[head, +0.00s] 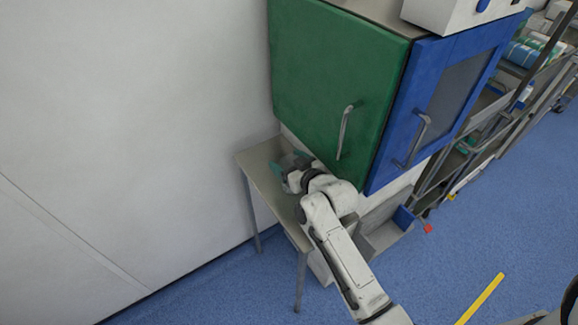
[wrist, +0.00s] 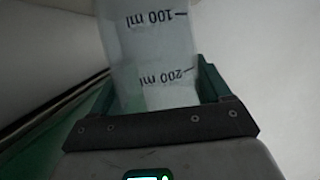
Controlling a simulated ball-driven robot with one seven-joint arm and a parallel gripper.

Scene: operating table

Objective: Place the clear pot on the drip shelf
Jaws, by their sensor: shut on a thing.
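My gripper (head: 287,168) is at the far end of my arm, over the back part of a narrow grey shelf (head: 272,199) on thin legs, which may be the drip shelf. In the wrist view my gripper is shut on the clear pot (wrist: 155,48), a see-through vessel with 100 ml and 200 ml marks. The pot sits between the green fingers. In the head view the pot is hard to make out, and my wrist hides part of the shelf top. I cannot tell whether the pot touches the shelf.
A green cabinet door (head: 325,80) and a blue cabinet door (head: 440,100) with handles stand close on the right of my gripper. A white wall (head: 130,120) is on the left. A grey open box (head: 385,230) is low beside my arm. The near shelf top is bare.

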